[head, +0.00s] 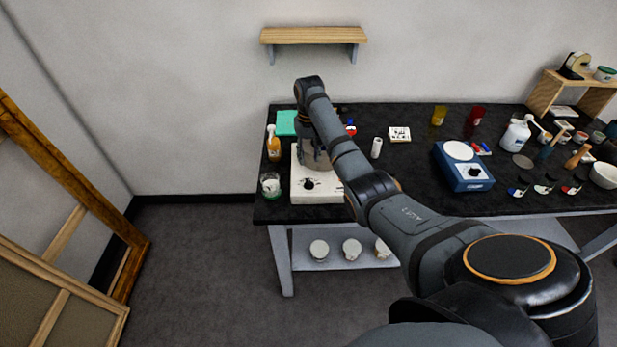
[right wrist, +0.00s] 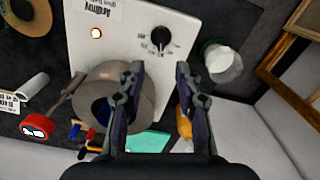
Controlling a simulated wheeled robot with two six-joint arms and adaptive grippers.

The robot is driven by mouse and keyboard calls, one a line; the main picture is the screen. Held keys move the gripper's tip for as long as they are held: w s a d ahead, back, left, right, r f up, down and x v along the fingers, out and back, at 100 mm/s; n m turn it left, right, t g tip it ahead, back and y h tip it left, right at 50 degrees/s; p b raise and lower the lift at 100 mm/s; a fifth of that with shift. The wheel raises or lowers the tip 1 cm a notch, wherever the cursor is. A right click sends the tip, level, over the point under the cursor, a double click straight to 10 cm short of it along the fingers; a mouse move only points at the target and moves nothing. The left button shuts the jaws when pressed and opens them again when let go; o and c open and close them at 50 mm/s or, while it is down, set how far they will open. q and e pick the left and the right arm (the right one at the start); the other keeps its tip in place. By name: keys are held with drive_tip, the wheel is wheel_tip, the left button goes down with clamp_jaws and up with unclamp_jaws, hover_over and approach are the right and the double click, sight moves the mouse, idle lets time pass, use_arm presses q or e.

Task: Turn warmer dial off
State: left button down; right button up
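The white warmer (head: 330,192) stands at the left end of the black table. Its black dial (head: 309,185) is on the front. In the right wrist view the dial (right wrist: 160,37) lies just beyond and between my fingertips, apart from them; its pale mark points toward my gripper. A grey metal pot (right wrist: 108,75) sits on the warmer, partly hidden behind one finger. My right gripper (right wrist: 158,72) is open and empty, above the warmer; it also shows in the head view (head: 315,160). My left gripper is not in view.
A glass jar (head: 270,185) and an orange bottle (head: 273,145) stand left of the warmer. A white cylinder (head: 376,148) stands to its right. A blue device (head: 463,165) with its own dial is farther right.

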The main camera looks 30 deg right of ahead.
sight(308, 180)
wheel_tip(308, 180, down, 10)
drive_tip(key=shift+a+f+p, duration=0.1)
drive_tip(key=shift+p, duration=0.55)
clamp_jaws()
